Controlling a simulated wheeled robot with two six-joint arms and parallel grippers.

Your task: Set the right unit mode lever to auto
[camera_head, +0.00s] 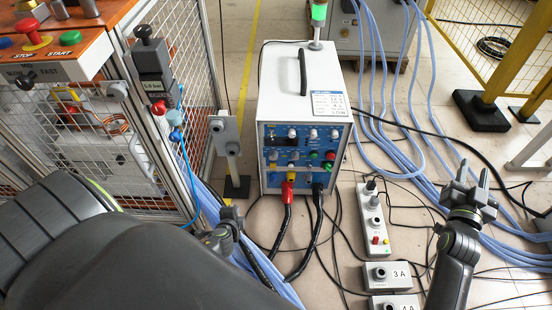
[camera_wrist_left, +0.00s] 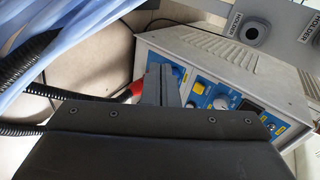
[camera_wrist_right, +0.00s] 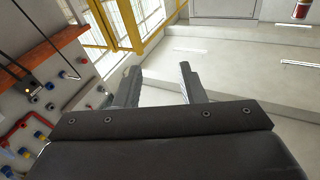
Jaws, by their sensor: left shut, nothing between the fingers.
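A white heater unit (camera_head: 305,90) stands on the floor at the centre of the head view, with a blue front panel (camera_head: 300,155) of knobs and coloured buttons. Its panel also shows in the left wrist view (camera_wrist_left: 225,98), tilted. No control is clearly readable as a mode lever. My left gripper (camera_head: 230,214) is low in front of the panel, left of the cables, partly hidden by my arm. Its fingers (camera_wrist_left: 160,72) are together and empty, overlapping the panel's edge in the picture. My right gripper (camera_head: 473,174) is apart from the unit at right, fingers spread and empty.
Red and black cables (camera_head: 286,215) leave the unit's front. A grey holder post (camera_head: 225,140) stands left of it. A button strip (camera_head: 373,218) and small boxes (camera_head: 387,276) lie on the floor at right. Blue hoses (camera_head: 410,160) and a yellow fence (camera_head: 505,45) are beyond.

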